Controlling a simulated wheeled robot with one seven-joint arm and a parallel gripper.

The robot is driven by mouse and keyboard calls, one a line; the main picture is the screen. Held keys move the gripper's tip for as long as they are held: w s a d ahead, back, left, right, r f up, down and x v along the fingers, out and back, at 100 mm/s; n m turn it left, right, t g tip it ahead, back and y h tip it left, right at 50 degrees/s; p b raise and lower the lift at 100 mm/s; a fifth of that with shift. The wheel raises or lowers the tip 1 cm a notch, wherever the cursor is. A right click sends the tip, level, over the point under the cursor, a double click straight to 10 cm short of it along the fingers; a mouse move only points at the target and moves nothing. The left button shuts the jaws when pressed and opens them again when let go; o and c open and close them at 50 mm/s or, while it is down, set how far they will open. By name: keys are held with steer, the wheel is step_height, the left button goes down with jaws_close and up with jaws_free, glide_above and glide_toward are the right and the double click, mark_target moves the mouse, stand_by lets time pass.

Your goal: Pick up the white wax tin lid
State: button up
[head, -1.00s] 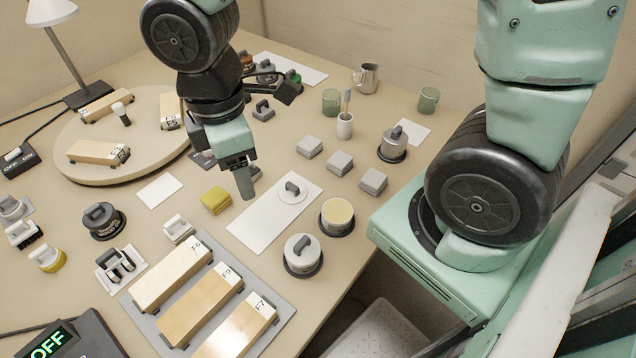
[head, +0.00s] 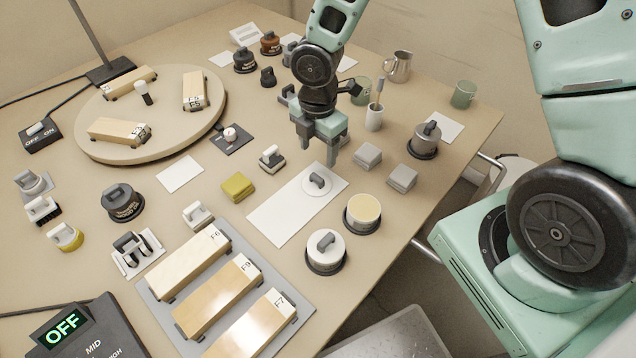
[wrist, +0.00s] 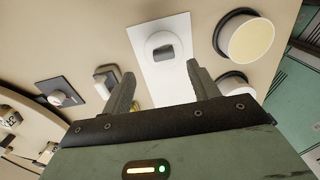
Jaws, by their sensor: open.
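The white wax tin lid (head: 317,184) is a flat white disc with a grey handle. It lies on a white sheet (head: 284,217) in the head view and also shows in the wrist view (wrist: 160,48). The open wax tin (head: 362,213), with pale cream wax and a dark base, stands just right of the sheet. My gripper (head: 320,158) is open and empty, pointing down above the far end of the sheet, a little beyond the lid. In the wrist view the lid appears ahead of the gap between the two fingers (wrist: 160,90), and nothing is between them.
A lidded white tin (head: 326,251) stands in front of the open tin. Grey blocks (head: 368,156) sit to the right, a yellow block (head: 238,186) and a small stamp-like tool (head: 271,158) to the left. Wooden blocks on a grey tray (head: 210,290) lie nearer.

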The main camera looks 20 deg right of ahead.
mark_target(317, 177)
step_height(317, 177, down, 3)
steer(key=shift+r, duration=0.1)
steer(key=f, duration=0.2)
steer(key=s+f, duration=0.1)
steer(key=f, duration=0.1)
steer(key=shift+a+b, duration=0.3)
steer(key=shift+b, duration=0.1)
steer(key=shift+w+f, duration=0.1)
steer(key=shift+f, duration=0.5)
steer(key=c, duration=1.1)
